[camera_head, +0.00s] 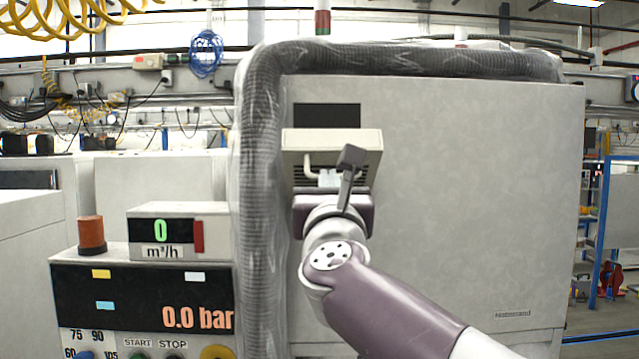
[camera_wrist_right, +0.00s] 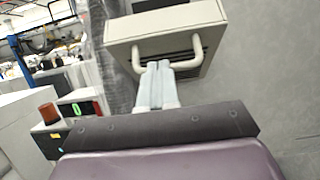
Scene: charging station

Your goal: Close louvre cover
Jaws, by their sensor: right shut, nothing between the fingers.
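The louvre cover (camera_head: 332,139) is a beige panel with a U-shaped handle (camera_head: 308,166) on the grey cabinet's front. It stands out from the cabinet, and dark slats (camera_head: 362,174) show below it. The cover (camera_wrist_right: 165,27) and handle (camera_wrist_right: 196,52) also show in the right wrist view. My right gripper (camera_head: 328,178) is in front of the handle, its fingers together and empty. In the right wrist view, the fingertips (camera_wrist_right: 157,67) overlap the middle of the handle bar; I cannot tell whether they touch it. My left gripper is not in view.
The grey cabinet (camera_head: 480,200) fills the right side. A plastic-wrapped hose (camera_head: 262,200) runs up its left edge and over its top.

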